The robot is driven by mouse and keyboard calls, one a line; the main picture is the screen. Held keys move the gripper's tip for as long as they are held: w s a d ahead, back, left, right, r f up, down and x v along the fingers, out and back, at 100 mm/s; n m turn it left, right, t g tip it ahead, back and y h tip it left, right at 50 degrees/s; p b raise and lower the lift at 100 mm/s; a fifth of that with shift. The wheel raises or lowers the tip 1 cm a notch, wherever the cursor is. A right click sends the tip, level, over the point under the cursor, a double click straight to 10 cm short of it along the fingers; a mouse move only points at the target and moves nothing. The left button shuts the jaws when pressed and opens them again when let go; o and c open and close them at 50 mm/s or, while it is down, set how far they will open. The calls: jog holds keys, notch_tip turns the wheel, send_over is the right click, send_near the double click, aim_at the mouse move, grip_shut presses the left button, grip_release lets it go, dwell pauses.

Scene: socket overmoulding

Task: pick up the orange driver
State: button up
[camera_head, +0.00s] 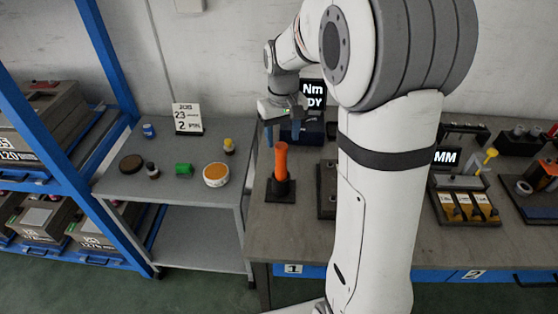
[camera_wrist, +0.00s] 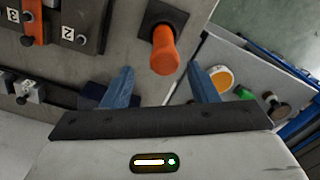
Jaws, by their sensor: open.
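The orange driver (camera_head: 281,160) stands upright in a dark square holder (camera_head: 280,190) near the left end of the workbench. In the wrist view the orange driver (camera_wrist: 165,50) shows from above, its handle end towards me and its dark holder (camera_wrist: 162,17) behind it. My gripper (camera_head: 285,130) is above and behind the driver in the head view. In the wrist view the two blue fingers of my gripper (camera_wrist: 160,80) are spread apart and empty. The driver's handle end lies ahead, between the lines of the fingers, with no contact visible.
A grey side table (camera_head: 130,185) on the left carries a cream tub with an orange top (camera_head: 216,175), a green cylinder (camera_head: 183,169) and several small containers. A display (camera_head: 313,94) stands behind my gripper. Fixtures (camera_head: 466,207) fill the bench's right side.

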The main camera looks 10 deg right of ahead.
aim_at(281, 157)
jog(key=f, duration=0.5)
jog(key=f+p, duration=0.1)
jog(key=f, duration=0.1)
jog(key=shift+s+a+f, duration=0.25)
jog(key=shift+f, duration=0.05)
jog(key=shift+c, duration=0.4)
grip_shut()
